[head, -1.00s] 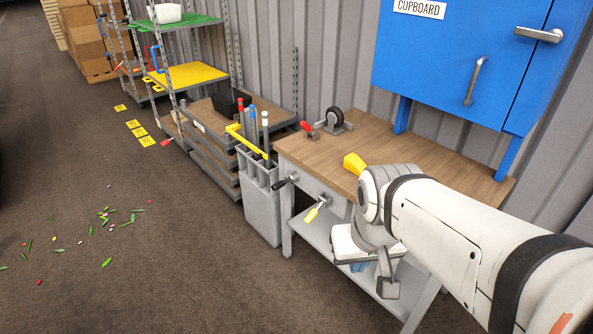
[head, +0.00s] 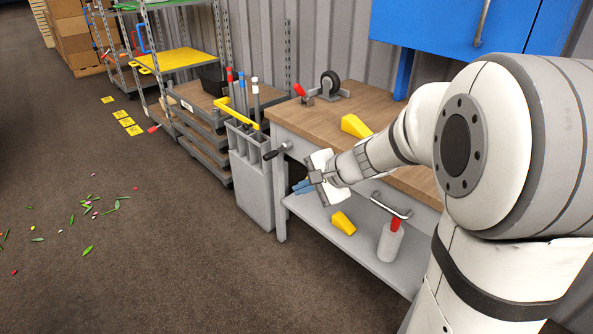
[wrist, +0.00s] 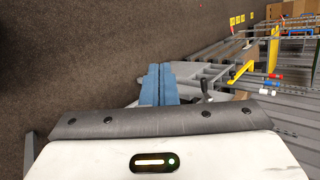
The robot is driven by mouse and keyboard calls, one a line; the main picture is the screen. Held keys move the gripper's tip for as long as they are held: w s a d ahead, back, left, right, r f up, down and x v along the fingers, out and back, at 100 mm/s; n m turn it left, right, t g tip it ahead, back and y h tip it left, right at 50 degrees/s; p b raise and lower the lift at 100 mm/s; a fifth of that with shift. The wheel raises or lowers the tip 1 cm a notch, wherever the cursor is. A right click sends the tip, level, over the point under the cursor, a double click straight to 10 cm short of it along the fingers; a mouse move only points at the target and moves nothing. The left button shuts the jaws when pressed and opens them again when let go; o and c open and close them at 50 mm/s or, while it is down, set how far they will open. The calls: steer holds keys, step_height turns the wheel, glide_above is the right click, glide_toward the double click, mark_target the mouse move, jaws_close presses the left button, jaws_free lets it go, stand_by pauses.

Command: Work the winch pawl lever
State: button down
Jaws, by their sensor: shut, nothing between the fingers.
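I cannot tell for sure which part is the winch pawl lever. A short black-gripped lever (head: 270,154) sticks out from the workbench's front left corner; a dark handle (wrist: 206,88) shows right of my fingers in the wrist view. A small red-handled lever (head: 299,90) on a grey base stands at the back left of the bench top, beside a black wheel on a bracket (head: 330,84). My gripper (head: 300,187) is in front of the bench, below and right of the black-gripped lever and apart from it. Its blue fingers (wrist: 158,82) are together and empty.
A grey bin of tools (head: 250,185) stands close on the left. The floor in front is open.

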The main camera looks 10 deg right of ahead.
steer(key=w+d+f+m+t+h+b, duration=0.1)
steer(key=w+d+f+m+t+b, duration=0.1)
steer(key=w+d+f+m+b, duration=0.45)
steer(key=w+d+f+m+t+h+b, duration=0.1)
steer(key=w+d+f+m+t+b, duration=0.15)
steer(key=w+f, duration=0.5)
steer(key=w+d+f+m+t+h+b, duration=0.1)
steer(key=w+d+f+m+t+b, duration=0.25)
steer(key=f, duration=0.55)
steer(key=w+a+f+m+g+b, duration=0.25)
steer(key=w+f, duration=0.25)
steer(key=w, duration=0.4)
steer(key=shift+n+t, duration=0.35)
steer(key=shift+n, duration=0.15)
steer(key=a+r, duration=0.1)
steer(key=r, duration=0.1)
steer(key=a+r, duration=0.1)
steer(key=r, duration=0.1)
steer(key=shift+s+a+p, duration=0.1)
steer(key=shift+a+p, duration=0.05)
steer(key=shift+p, duration=0.25)
